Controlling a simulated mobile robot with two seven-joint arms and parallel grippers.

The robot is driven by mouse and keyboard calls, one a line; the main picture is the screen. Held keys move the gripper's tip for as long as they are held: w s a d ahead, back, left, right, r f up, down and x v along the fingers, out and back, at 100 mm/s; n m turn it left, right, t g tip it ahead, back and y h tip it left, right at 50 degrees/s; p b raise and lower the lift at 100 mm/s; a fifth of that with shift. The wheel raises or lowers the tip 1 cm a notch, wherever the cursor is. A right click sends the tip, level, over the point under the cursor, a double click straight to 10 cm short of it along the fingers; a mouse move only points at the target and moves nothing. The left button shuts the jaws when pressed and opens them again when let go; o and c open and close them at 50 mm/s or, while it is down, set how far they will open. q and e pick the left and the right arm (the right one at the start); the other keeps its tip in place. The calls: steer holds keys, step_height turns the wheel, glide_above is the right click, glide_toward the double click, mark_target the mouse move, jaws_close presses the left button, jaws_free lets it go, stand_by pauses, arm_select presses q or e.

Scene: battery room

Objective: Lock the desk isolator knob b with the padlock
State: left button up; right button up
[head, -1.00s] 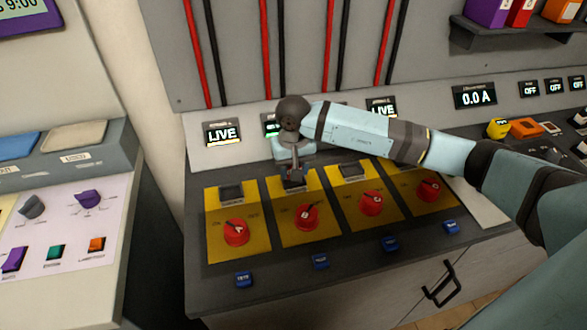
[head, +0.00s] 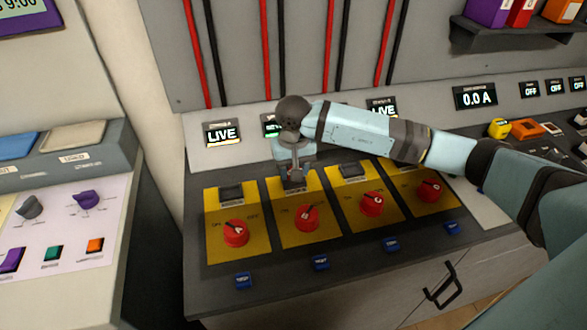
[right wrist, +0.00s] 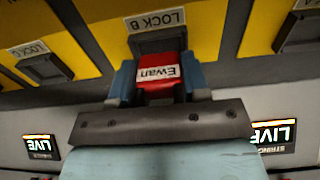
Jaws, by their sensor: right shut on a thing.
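The red isolator knob b (head: 307,217) sits on the second yellow panel from the left on the desk. The lock b bracket (right wrist: 157,42) is a dark plate below the "LOCK B" label in the right wrist view. My right gripper (head: 295,174) points down at the top of knob b's panel, behind the knob. It is shut on a red padlock (right wrist: 162,84) with a white "Ewan" label, right against the lock b bracket. I cannot tell whether the shackle passes through the bracket. My left gripper is not in view.
Red knobs stand to the left (head: 236,233) and right (head: 372,204) of knob b, each on a yellow panel. Blue buttons (head: 320,262) line the desk front. A "LIVE" display (head: 222,134) is behind. A yellow padlock-like object (head: 498,128) lies at the right.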

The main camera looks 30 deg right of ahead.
steer(key=shift+f+b, duration=0.75)
steer(key=shift+f, duration=0.1)
steer(key=o, duration=0.7)
steer(key=shift+r, duration=0.15)
steer(key=shift+r+p, duration=1.1)
steer(key=shift+r, duration=1.25)
steer(key=shift+r+p, duration=0.5)
steer(key=shift+r, duration=0.85)
steer(key=shift+r+p, duration=0.65)
steer(key=shift+r, duration=1.05)
